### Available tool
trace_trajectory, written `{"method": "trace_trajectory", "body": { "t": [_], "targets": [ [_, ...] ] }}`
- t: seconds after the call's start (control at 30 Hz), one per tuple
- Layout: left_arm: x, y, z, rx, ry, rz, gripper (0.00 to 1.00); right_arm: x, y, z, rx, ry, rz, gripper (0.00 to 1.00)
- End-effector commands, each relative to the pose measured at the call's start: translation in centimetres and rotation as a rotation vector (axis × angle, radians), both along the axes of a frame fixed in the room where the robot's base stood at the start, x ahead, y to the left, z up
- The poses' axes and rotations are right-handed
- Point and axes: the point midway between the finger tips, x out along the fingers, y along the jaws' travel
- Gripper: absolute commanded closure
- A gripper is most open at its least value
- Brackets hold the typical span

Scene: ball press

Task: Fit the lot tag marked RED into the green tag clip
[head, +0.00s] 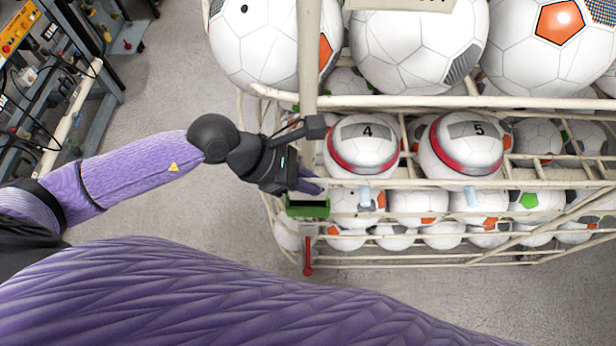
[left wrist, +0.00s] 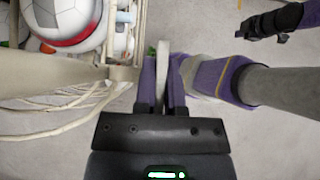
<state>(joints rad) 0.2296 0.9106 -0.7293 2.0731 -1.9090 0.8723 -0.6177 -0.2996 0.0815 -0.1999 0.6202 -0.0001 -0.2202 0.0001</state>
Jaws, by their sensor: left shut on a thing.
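The green tag clip (head: 308,208) is at the left front corner of the ball rack, just below my left gripper (head: 312,180) in the head view. In the left wrist view my left gripper (left wrist: 162,85) is shut on a thin pale tag (left wrist: 163,70), seen edge-on between the purple fingers. The tag's marking cannot be read. A small green bit (left wrist: 152,50) shows beside the tag's far end; I cannot tell whether they touch. A dark gripper (left wrist: 262,27), apparently my right, is at the top right; its jaws are unclear.
The cream wire rack (head: 420,183) holds many balls, including ball 4 (head: 362,146) and ball 5 (head: 461,146). A red handle-like piece (head: 308,256) hangs below the clip. A rack upright (head: 308,60) stands close to my left gripper. Open floor (head: 180,80) lies left of the rack.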

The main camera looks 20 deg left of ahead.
Motion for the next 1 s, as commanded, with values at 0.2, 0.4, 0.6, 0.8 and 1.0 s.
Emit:
{"method": "trace_trajectory", "body": {
  "t": [0.2,0.4,0.6,0.8,1.0],
  "targets": [
    [0.0,0.0,0.0,0.000,0.000,0.000,1.00,0.0,0.1,0.0,0.001,0.000,-0.001,1.00],
    [0.0,0.0,-0.5,0.000,0.000,0.000,1.00,0.0,0.2,-0.5,0.002,0.000,-0.001,1.00],
    [0.0,0.0,-1.1,0.000,0.000,0.000,1.00,0.0,0.2,-1.0,0.003,0.001,-0.001,1.00],
    [0.0,0.0,-1.5,0.000,0.000,0.000,1.00,0.0,0.2,-1.4,0.003,0.001,-0.001,1.00],
    [0.0,0.0,-2.1,0.000,0.000,0.000,1.00,-0.1,0.2,-1.9,0.003,0.001,-0.001,1.00]
  ]
}}
